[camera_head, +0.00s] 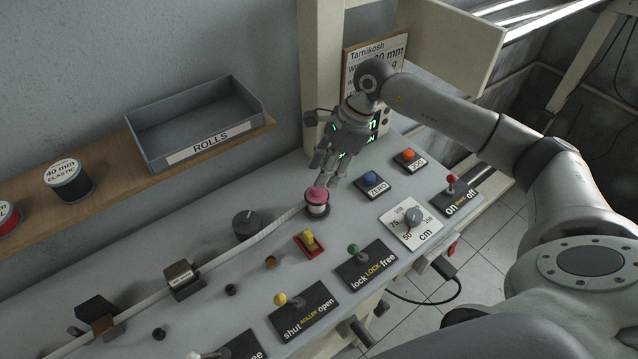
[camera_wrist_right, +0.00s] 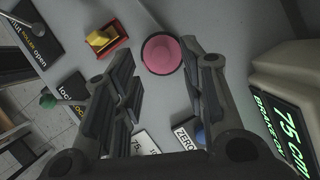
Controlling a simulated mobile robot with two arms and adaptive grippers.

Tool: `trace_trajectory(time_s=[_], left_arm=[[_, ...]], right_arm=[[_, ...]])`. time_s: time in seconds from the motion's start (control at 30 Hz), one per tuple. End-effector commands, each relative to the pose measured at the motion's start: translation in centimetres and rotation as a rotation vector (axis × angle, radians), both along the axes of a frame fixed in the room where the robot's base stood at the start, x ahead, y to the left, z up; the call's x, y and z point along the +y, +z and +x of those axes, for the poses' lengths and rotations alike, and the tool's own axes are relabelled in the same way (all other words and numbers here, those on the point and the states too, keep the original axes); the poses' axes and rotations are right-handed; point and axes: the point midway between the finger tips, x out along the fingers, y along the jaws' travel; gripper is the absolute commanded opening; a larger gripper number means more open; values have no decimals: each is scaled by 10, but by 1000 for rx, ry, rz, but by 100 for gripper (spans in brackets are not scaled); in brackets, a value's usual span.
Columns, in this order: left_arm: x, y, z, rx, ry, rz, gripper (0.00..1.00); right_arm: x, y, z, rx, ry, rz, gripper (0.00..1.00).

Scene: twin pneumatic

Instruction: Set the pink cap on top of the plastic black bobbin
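The pink cap (camera_head: 316,194) sits on top of a small spool with a white band and a dark rim, which looks like the bobbin (camera_head: 317,211), on the grey machine top. In the right wrist view the pink cap (camera_wrist_right: 162,53) shows from above as a round disc and hides the bobbin. My right gripper (camera_head: 324,180) is just behind and above the cap. In the wrist view its two fingers (camera_wrist_right: 158,64) are apart, one on each side of the cap's near edge; contact is not clear. My left gripper is not in view.
A white tape runs from a dark roller (camera_head: 247,223) along the machine top. A yellow knob on a red base (camera_head: 310,242), a blue button (camera_head: 370,178) and a green lever (camera_head: 354,250) are nearby. A grey ROLLS tray (camera_head: 195,122) stands on the wooden shelf.

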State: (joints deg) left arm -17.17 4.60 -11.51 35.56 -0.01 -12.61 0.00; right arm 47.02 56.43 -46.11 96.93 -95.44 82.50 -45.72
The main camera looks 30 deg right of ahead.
Motion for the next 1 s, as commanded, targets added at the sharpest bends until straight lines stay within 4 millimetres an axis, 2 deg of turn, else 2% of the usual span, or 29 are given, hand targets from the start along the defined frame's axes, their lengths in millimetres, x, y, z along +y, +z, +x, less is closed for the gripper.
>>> trace_trajectory(time_s=[0.03,0.2,0.4,0.57,1.0], left_arm=[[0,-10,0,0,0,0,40],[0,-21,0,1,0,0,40],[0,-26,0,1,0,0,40],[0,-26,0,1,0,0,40],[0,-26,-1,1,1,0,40]], right_arm=[[-6,8,0,-6,-1,-1,39],[-18,42,-3,-5,-2,0,39],[-26,65,-6,-2,-1,1,39],[-28,71,-7,-1,0,1,39],[-28,71,-7,0,0,1,39]])
